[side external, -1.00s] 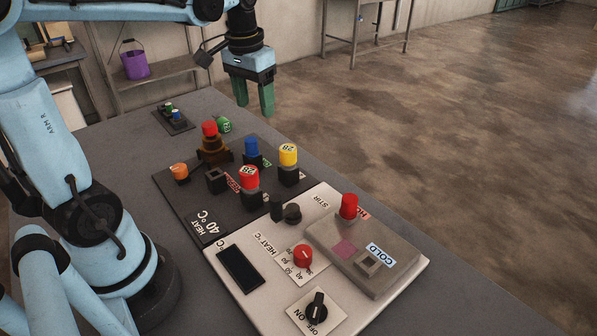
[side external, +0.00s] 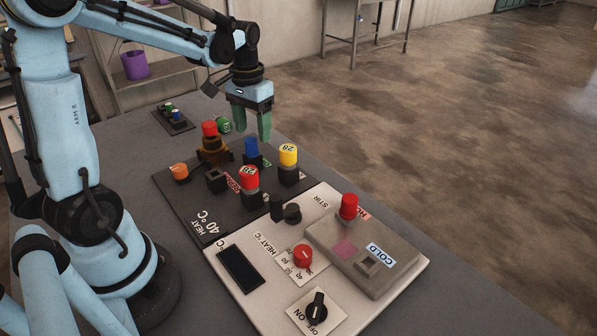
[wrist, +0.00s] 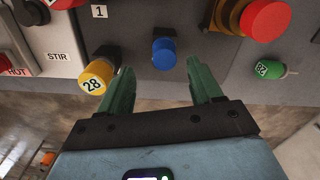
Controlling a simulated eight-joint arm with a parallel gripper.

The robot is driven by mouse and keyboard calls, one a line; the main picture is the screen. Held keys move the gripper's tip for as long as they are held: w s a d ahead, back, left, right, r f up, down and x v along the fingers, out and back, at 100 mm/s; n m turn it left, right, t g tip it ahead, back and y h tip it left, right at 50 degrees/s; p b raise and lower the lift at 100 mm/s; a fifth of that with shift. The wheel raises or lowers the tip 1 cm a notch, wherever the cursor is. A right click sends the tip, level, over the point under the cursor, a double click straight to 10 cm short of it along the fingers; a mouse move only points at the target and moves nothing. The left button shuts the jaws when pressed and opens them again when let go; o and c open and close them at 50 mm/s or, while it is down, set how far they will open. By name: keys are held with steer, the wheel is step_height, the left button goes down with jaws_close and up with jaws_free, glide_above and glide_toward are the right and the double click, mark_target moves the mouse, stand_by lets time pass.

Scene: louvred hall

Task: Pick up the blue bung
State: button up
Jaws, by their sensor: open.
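The blue bung (side external: 251,147) stands upright in a black block on the dark panel. It also shows in the wrist view (wrist: 164,53), ahead of the gap between the fingers. My gripper (side external: 251,134) has green fingers, is open and holds nothing. In the side view it hangs just above and beyond the bung, apart from it. In the wrist view, my gripper (wrist: 158,84) has one finger to the left and one to the right of the bung's line.
A yellow bung (side external: 288,155) stands right of the blue one, with a red one (side external: 250,178) nearer. A red bung on a brown holder (side external: 211,143) and a green piece (side external: 224,125) lie left. A grey box (side external: 370,262) is at right.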

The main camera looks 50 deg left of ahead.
mark_target(250, 140)
steer(key=f, duration=0.3)
steer(key=shift+s+a+f, duration=0.15)
steer(key=shift+s+a, duration=0.1)
steer(key=shift+s, duration=0.05)
steer(key=shift+f, duration=0.7)
steer(key=c, duration=1.1)
